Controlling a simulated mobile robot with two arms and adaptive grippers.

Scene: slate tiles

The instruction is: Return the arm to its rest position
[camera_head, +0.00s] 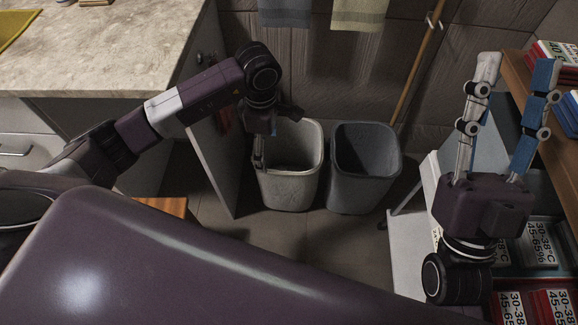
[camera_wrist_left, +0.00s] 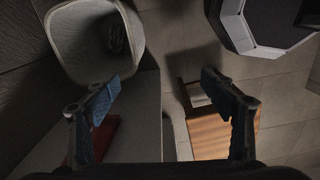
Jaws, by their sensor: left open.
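My left arm (camera_head: 195,100) reaches in from the left, with its elbow bent and its wrist hanging down. My left gripper (camera_head: 266,148) points down by the near left rim of the white bin (camera_head: 292,190). In the left wrist view the left gripper (camera_wrist_left: 160,97) is open, its blue-padded fingers wide apart with nothing between them. The white bin also shows there at upper left (camera_wrist_left: 72,45), with something small and unclear inside. My right gripper (camera_head: 513,80) is at the right with its fingers pointing up, spread apart and empty.
A grey bin (camera_head: 362,190) stands right of the white one. A stone counter (camera_head: 110,45) is left, above an open cabinet door (camera_head: 215,160). A wooden stool (camera_wrist_left: 207,135) stands below the left gripper. Shelves with labelled boxes (camera_head: 540,245) are at right. A broom handle (camera_head: 418,60) leans behind.

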